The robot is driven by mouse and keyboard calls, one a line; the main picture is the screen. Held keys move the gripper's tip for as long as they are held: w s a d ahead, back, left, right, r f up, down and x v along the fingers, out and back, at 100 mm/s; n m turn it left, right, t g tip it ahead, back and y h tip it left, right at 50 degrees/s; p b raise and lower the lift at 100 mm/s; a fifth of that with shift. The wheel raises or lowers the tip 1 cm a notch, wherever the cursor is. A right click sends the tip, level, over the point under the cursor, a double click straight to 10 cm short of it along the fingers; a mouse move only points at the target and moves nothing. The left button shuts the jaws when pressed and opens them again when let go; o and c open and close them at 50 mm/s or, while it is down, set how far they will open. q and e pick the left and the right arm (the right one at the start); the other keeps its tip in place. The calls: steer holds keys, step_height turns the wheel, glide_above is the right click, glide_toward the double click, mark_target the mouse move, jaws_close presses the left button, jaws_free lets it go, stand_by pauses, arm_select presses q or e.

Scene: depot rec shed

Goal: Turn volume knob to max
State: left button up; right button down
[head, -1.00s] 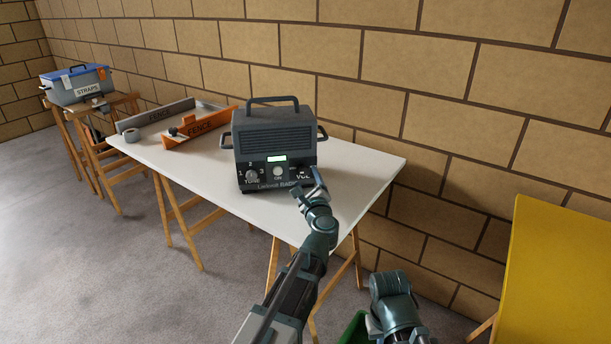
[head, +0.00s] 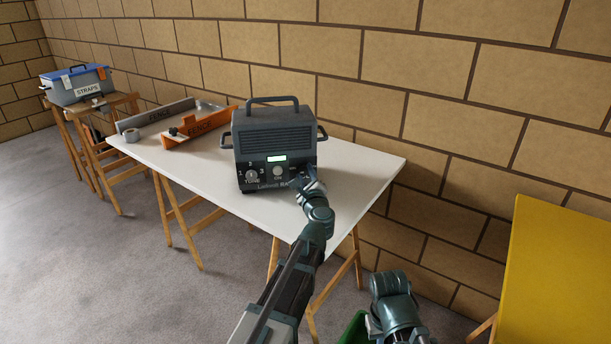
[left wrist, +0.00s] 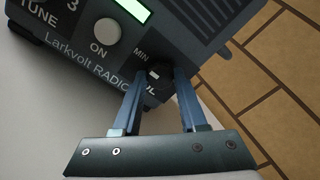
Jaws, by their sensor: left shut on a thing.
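The dark grey radio (head: 273,140) stands upright on the white table, with its knobs facing me. Its volume knob (left wrist: 158,73) is a small black knob at the right of the front panel, beside the MIN mark. In the head view the knob is hidden behind my left gripper (head: 307,182). In the left wrist view my left gripper (left wrist: 160,80) has one finger on each side of the knob and is shut on it. The knob's pointer is too small to read. A link of my right arm shows at the bottom, but its gripper does not.
A yellow surface (head: 560,275) stands at the right. A brick wall is close behind. The table right of the radio is clear.

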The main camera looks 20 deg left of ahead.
arm_select(q)
jaws_close()
